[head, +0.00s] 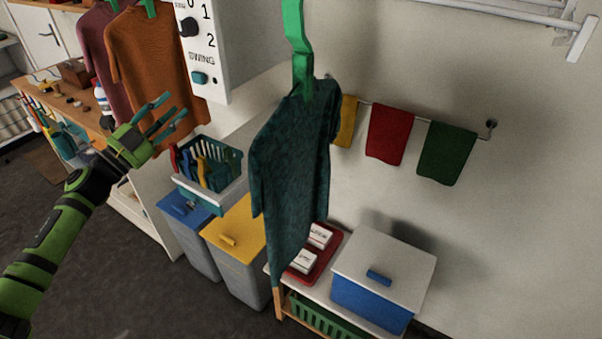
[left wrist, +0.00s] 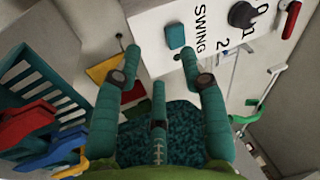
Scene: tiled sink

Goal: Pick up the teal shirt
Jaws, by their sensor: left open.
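The teal shirt (head: 292,165) hangs upright from a green clip (head: 299,45) in the middle of the head view. Its dark mottled cloth also shows in the left wrist view (left wrist: 185,117), behind the fingers and partly hidden by them. My left gripper (head: 170,115) is open and empty, with its teal fingers spread. In the head view it is to the left of the shirt, with a clear gap between them. Its fingers also show in the left wrist view (left wrist: 160,60). My right gripper is in neither view.
A white control panel (head: 203,55) with a knob is above, between gripper and shirt. Orange (head: 150,55) and maroon shirts hang at upper left. Red (head: 388,134), yellow and green cloths hang on the wall rail.

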